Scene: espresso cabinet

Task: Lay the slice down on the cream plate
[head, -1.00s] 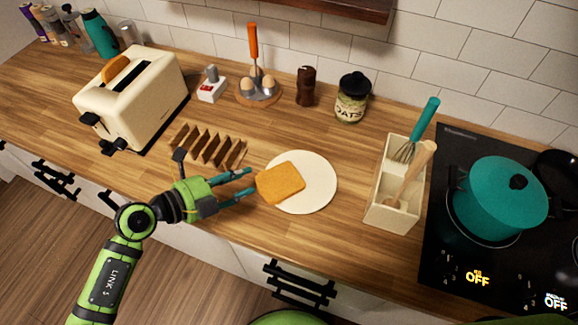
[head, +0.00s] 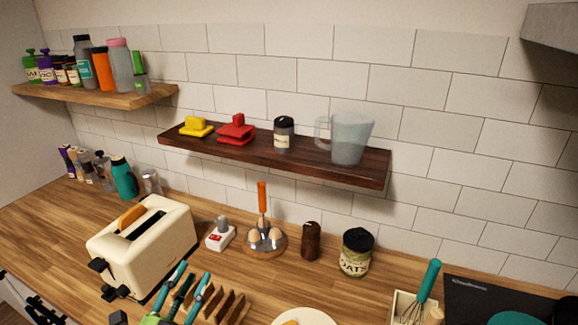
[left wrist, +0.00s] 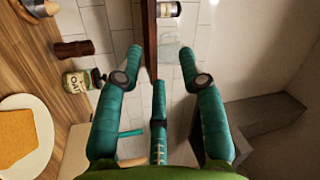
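The cream plate (head: 308,315) is cut off by the bottom edge of the head view. It shows more fully at the left edge of the left wrist view (left wrist: 42,128). The golden-brown slice (left wrist: 14,136) lies flat on it there; only a sliver of the slice shows in the head view. My left gripper (head: 196,268) is up in front of the toast rack, its teal fingers pointing up and away. In the left wrist view its fingers (left wrist: 160,65) are spread with nothing between them, clear of the plate and slice. My right gripper is not in view.
A cream toaster (head: 145,245) with another slice (head: 132,215) stands left. The rack (head: 228,306) is partly behind my fingers. An egg stand (head: 265,244), brown mill (head: 311,240) and oats jar (head: 356,253) stand behind. A dark shelf (head: 290,158) overhangs the counter.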

